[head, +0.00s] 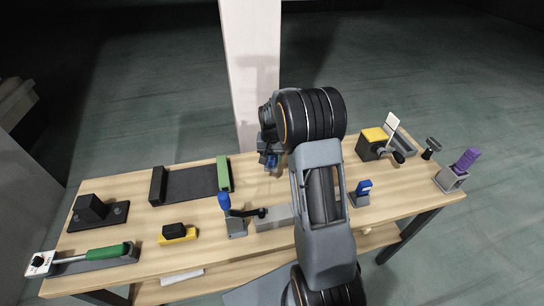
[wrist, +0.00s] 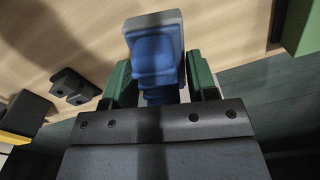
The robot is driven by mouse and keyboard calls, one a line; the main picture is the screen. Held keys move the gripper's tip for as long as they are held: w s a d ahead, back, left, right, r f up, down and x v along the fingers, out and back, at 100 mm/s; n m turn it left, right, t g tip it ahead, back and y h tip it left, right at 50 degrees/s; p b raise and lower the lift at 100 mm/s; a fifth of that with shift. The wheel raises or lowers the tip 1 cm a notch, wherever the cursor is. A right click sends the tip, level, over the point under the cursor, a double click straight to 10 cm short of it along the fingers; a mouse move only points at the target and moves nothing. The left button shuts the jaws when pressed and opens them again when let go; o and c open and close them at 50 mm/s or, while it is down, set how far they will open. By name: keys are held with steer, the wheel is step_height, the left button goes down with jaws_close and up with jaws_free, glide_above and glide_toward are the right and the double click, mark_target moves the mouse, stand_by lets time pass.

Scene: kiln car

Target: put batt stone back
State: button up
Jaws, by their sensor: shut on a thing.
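My gripper (wrist: 160,82) is shut on a blue block with a grey face, which looks like the batt stone (wrist: 155,52), in the wrist view. The green fingers sit one on each side of it, and its lower part is hidden between them and the gripper body. In the head view the blue of the held piece (head: 263,159) shows at the far edge of the table, partly hidden by my arm. It appears held above the wooden table (head: 130,198).
A black tray (head: 190,184) with a green bar lies left of my gripper. A blue-handled clamp (head: 236,225), a light grey block (head: 272,217) and a small blue piece (head: 362,187) stand nearer. A yellow-topped box (head: 374,142) and purple-handled tool (head: 464,161) stand right.

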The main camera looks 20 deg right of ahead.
steer(key=shift+f, duration=0.1)
steer(key=shift+f+b, duration=2.15)
steer(key=shift+f, duration=0.65)
steer(key=shift+f+b, duration=0.5)
steer(key=shift+f, duration=0.1)
steer(key=o, duration=0.9)
steer(key=shift+r, duration=0.25)
steer(key=shift+r+p, duration=2.7)
steer(key=shift+r, duration=1.05)
steer(key=shift+r, duration=0.1)
